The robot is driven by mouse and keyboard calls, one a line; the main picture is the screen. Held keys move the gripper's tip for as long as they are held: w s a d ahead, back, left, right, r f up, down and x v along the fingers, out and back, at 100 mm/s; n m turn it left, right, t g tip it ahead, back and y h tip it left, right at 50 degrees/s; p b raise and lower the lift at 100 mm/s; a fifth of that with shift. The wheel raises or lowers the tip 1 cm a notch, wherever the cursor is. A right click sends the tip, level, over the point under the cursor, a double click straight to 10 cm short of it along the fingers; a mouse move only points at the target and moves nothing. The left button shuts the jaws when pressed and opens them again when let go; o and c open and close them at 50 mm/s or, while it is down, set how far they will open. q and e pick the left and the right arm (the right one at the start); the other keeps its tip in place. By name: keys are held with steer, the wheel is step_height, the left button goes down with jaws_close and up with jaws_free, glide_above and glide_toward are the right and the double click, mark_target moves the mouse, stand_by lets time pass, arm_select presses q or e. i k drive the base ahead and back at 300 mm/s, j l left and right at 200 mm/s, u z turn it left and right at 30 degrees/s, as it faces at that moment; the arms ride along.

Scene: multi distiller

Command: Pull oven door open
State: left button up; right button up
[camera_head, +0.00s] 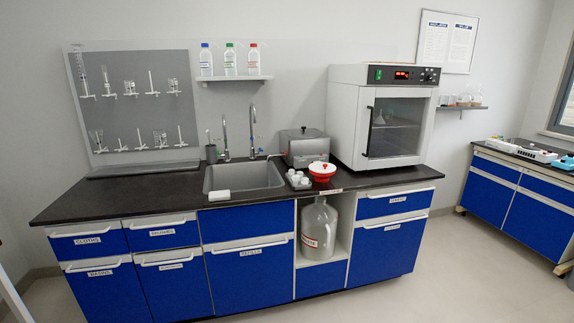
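The oven (345,120) is a white and grey box on the right part of the dark counter. Its control panel with a red lit display runs along the top of the front. The oven door (397,160) has a grey frame around a dark glass pane and looks closed. A dark upright handle (369,130) shows near the door's left edge. Through the glass I see a shelf with a funnel-like item on it. Neither of my grippers is in view.
A grey metal box (304,148), a red and white bowl (322,171) and a small tray of white items stand left of the oven. The sink (243,178) is further left. The floor (450,270) before the counter is clear at right.

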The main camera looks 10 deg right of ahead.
mark_target(393, 127)
steer(key=i+l+z, duration=0.1)
steer(key=i+z, duration=0.65)
steer(key=i, duration=0.15)
steer(key=i+j+z, duration=0.2)
steer(key=i+z, duration=0.15)
steer(key=i, duration=0.05)
